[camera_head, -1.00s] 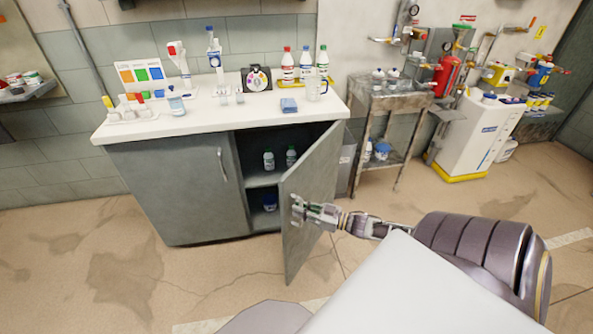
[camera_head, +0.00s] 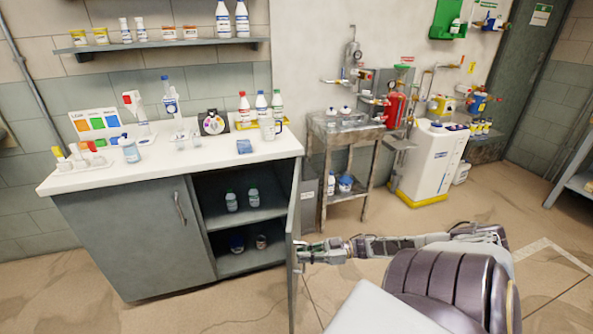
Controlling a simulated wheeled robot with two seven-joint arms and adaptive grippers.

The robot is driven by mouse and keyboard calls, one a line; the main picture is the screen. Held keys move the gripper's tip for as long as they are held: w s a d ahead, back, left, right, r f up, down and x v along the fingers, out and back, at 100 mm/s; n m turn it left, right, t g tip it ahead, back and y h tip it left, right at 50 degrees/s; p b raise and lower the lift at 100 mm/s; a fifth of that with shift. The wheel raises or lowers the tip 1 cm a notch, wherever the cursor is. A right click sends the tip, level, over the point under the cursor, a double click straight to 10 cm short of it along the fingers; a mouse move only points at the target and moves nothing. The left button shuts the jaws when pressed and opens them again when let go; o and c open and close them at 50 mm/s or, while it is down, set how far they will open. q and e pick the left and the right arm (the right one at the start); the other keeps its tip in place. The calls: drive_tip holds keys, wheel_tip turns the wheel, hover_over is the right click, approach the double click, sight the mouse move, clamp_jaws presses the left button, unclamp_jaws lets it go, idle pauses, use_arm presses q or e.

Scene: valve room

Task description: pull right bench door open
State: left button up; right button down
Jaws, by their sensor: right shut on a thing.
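The right bench door (camera_head: 293,232) stands wide open and is seen nearly edge-on at the right side of the bench cabinet. My right gripper (camera_head: 302,254) is at the door's outer side and shut on its handle, which is mostly hidden by the fingers. The open compartment (camera_head: 240,214) shows two shelves with small bottles. The left bench door (camera_head: 130,237) is closed, with a vertical handle (camera_head: 180,207). My left gripper is not in view.
The white bench top (camera_head: 200,160) holds bottles, a colour chart and a mug. A metal trolley (camera_head: 345,150) stands right of the bench, with a white machine (camera_head: 428,163) beyond it. The floor (camera_head: 480,212) at front right is clear.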

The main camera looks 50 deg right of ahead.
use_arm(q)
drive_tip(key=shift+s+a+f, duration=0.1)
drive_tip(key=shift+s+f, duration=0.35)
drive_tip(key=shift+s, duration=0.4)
use_arm(e)
drive_tip(key=v, duration=1.2)
drive_tip(key=shift+d, duration=0.5)
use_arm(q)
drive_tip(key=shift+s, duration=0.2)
use_arm(e)
drive_tip(key=c, duration=1.5)
unclamp_jaws()
drive_tip(key=shift+w, duration=0.1)
drive_tip(key=shift+d, duration=0.1)
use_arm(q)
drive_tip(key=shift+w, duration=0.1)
use_arm(e)
drive_tip(key=shift+v, duration=5.9)
